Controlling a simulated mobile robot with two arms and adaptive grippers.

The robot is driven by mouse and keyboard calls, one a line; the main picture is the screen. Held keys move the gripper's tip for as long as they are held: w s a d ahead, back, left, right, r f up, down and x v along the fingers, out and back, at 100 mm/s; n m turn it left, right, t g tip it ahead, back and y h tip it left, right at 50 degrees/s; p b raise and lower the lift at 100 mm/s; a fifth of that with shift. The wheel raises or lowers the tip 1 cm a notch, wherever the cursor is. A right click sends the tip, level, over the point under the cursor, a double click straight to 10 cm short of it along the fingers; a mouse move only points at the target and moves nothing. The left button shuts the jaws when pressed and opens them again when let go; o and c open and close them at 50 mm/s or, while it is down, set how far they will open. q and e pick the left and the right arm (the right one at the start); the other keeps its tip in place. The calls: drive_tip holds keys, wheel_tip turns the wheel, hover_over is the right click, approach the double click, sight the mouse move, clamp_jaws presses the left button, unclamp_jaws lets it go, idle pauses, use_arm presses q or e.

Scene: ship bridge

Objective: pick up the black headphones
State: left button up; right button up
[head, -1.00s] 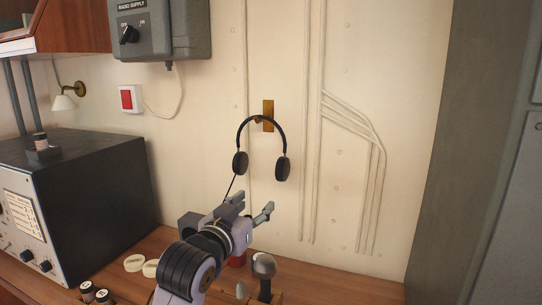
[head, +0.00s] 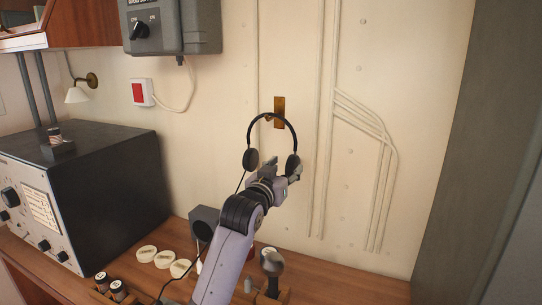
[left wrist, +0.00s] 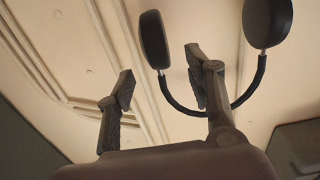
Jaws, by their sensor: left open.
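The black headphones (head: 276,118) hang from a brass hook plate (head: 279,104) on the cream wall, band up, with an ear cup on each side and a cord trailing down from the left cup. My left gripper (head: 284,170) is open at the right ear cup and partly covers it. In the left wrist view the headphones (left wrist: 262,75) show upside down. One ear cup (left wrist: 154,40) lies between my open fingers (left wrist: 158,88) in the picture, and one finger overlaps the space inside the band. I cannot tell whether the fingers touch the cup. My right gripper is out of view.
A black radio set (head: 105,180) stands on the wooden desk (head: 345,275) at left. A grey supply box (head: 172,26) hangs upper left. The wall right of the headphones carries pipes.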

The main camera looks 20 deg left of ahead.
sight(290, 165)
use_arm(q)
drive_tip(key=w+p, duration=0.1)
drive_tip(key=w, duration=0.1)
drive_tip(key=w+p, duration=0.1)
drive_tip(key=w, duration=0.1)
drive_tip(key=shift+w+d+f, duration=0.15)
drive_tip(key=shift+w, duration=0.1)
drive_tip(key=shift+w+p, duration=0.25)
drive_tip(key=shift+p, duration=0.1)
drive_tip(key=shift+w+f, duration=0.15)
drive_tip(key=shift+w, duration=0.05)
drive_tip(key=shift+c, duration=0.3)
drive_tip(key=c, duration=0.9)
drive_tip(key=shift+c, duration=0.4)
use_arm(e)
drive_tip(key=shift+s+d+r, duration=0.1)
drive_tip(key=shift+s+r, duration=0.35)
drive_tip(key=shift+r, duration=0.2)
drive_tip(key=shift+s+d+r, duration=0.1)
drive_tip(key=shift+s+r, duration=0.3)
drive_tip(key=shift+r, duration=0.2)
